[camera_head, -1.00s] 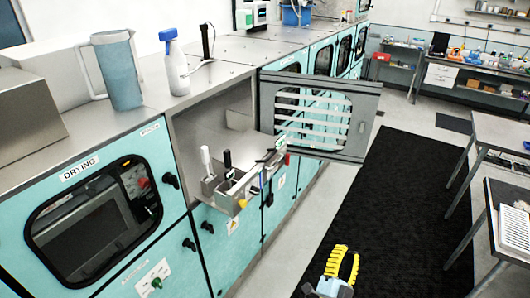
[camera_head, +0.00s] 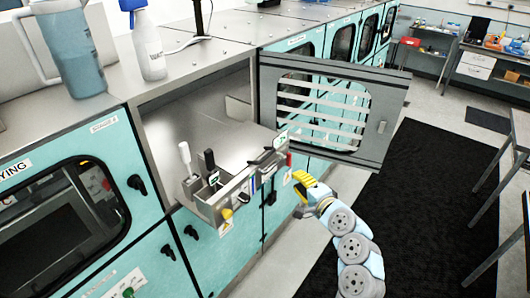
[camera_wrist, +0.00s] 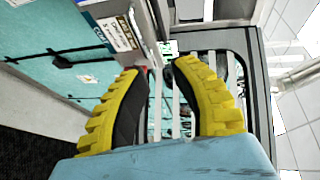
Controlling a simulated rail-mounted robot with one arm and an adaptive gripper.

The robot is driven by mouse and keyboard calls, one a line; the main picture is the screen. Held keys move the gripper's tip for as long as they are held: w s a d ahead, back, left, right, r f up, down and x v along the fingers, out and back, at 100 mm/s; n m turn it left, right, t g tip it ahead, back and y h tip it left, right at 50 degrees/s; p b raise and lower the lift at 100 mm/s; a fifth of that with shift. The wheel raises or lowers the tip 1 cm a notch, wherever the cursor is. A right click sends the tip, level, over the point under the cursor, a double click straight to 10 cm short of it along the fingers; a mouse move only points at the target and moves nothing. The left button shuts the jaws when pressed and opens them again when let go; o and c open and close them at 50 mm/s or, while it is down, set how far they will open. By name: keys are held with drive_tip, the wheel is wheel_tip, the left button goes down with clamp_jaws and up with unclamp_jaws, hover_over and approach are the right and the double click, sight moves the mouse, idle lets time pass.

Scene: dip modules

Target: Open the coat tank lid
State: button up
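A grey metal tank unit (camera_head: 235,195) sits in the open bay of the teal cabinet, with a flat grey lid-like top (camera_head: 228,150).
The bay's barred door (camera_head: 385,125) stands open behind my gripper. A white handle (camera_head: 184,153) and a black handle (camera_head: 209,160) stand upright at the tank's left. A bottle (camera_head: 148,45) and a jug (camera_head: 75,50) stand on the cabinet top. The dark floor mat (camera_head: 430,190) is clear.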

drive_tip(key=shift+g+y, duration=0.3)
drive_tip(key=shift+a+x, duration=0.1)
drive_tip(key=shift+x, duration=3.9)
drive_tip(key=shift+a+x, duration=0.15)
drive_tip(key=shift+x, duration=3.85)
drive_tip(key=shift+w+a+f+b, duration=0.1)
drive_tip(key=shift+w+a+b, duration=0.3)
drive_tip(key=shift+w, duration=0.2)
clamp_jaws()
